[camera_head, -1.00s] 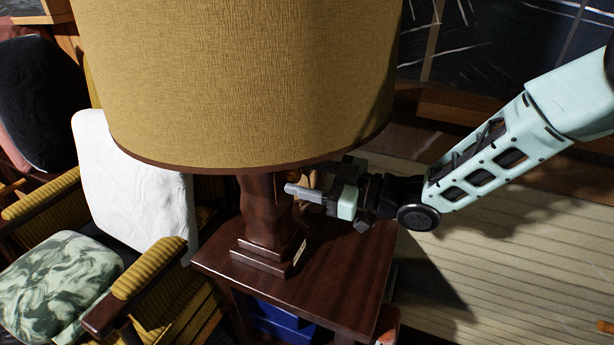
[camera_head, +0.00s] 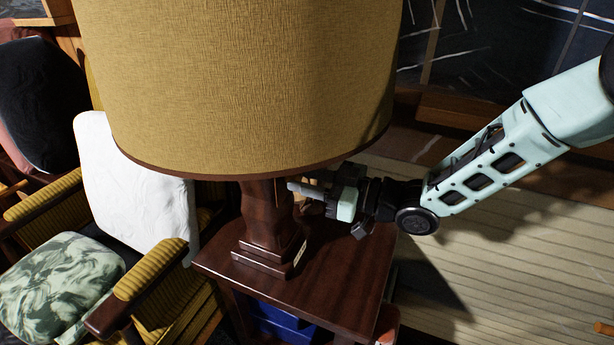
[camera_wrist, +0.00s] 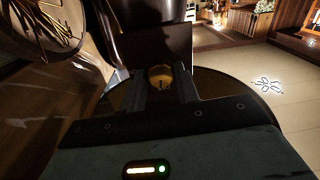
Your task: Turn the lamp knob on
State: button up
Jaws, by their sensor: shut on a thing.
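The lamp has a large tan fabric shade (camera_head: 240,85) and a dark wooden post (camera_head: 266,215) on a small dark wooden table (camera_head: 325,275). My gripper (camera_head: 300,190) reaches in from the right, just under the shade's lower rim and beside the post. In the wrist view, a small round brass-coloured knob (camera_wrist: 160,75) sits between the two fingers of my gripper (camera_wrist: 160,88), which are shut on it. In the head view the knob is hidden or too small to make out. The shade is not visibly glowing.
A wooden armchair with striped arms (camera_head: 150,268), a white cushion (camera_head: 135,185) and a green marbled cushion (camera_head: 65,285) stands to the left. A blue object (camera_head: 280,322) lies under the table. Open striped floor (camera_head: 500,250) lies to the right.

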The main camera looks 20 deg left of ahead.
jog(key=m+p, duration=0.2)
jog(key=m, duration=0.2)
jog(key=shift+d+m, duration=0.1)
jog(key=shift+m, duration=0.2)
jog(key=m+p, duration=0.1)
jog(key=m, duration=0.2)
jog(key=shift+m, duration=0.4)
jog(key=m, duration=0.2)
jog(key=m+p, duration=0.1)
jog(key=m, duration=0.1)
jog(key=shift+m+t+y, duration=0.3)
jog(key=shift+s+f+m+p, duration=0.1)
jog(key=shift+m+p, duration=0.35)
jog(key=shift+m, duration=1.55)
jog(key=o, duration=1)
jog(key=d, duration=0.5)
jog(key=s+d, duration=0.1)
jog(key=d, duration=1.1)
jog(key=shift+s+d+f+b, duration=0.15)
jog(key=shift+s+f+b, duration=0.05)
jog(key=shift+f+b, duration=0.2)
